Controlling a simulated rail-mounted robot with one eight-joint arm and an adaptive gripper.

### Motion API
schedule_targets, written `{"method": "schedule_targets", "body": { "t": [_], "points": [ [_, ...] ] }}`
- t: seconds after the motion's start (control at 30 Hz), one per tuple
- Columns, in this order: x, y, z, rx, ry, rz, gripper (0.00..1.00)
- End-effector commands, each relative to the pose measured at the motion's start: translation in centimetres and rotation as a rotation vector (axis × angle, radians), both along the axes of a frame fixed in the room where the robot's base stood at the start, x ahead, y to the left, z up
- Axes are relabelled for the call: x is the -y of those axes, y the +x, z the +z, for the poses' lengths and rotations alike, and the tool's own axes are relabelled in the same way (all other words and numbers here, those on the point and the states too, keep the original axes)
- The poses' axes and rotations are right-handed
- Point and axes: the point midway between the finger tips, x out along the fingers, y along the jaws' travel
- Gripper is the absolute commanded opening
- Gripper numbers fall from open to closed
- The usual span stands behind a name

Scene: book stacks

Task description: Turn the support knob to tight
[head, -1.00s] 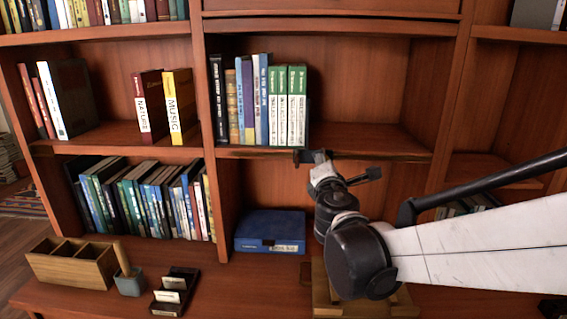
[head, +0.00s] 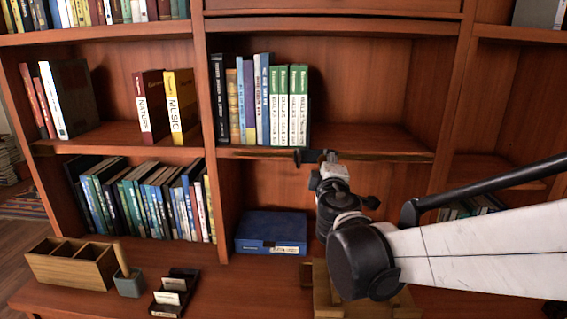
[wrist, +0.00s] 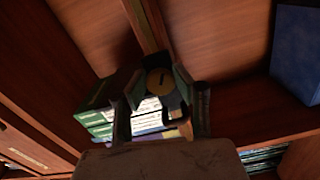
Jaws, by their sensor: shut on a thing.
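The support knob (wrist: 159,81) shows in the wrist view as a round yellowish disc with a dark line across it, under the shelf edge. My gripper (wrist: 160,94) is shut on the knob, one finger on each side. In the head view my gripper (head: 325,163) is at the front edge of the middle shelf, by a small dark bracket (head: 305,156). The knob's face cannot be made out in the head view. No readable tight mark shows.
Upright books (head: 262,100) stand on the shelf above, just left of the bracket. A blue box (head: 271,232) lies on the shelf below. A wooden organizer (head: 70,262) and a dark card holder (head: 176,292) are at the front left. The shelf's right part is clear.

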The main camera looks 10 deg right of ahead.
Motion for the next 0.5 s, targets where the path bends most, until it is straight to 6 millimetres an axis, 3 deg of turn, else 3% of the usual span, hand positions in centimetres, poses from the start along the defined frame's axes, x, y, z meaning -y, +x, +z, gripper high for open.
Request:
{"method": "schedule_targets", "body": {
  "t": [0.5],
  "points": [
    [-0.01,-0.05,-0.06,0.009,0.043,0.0,0.0]
  ]
}}
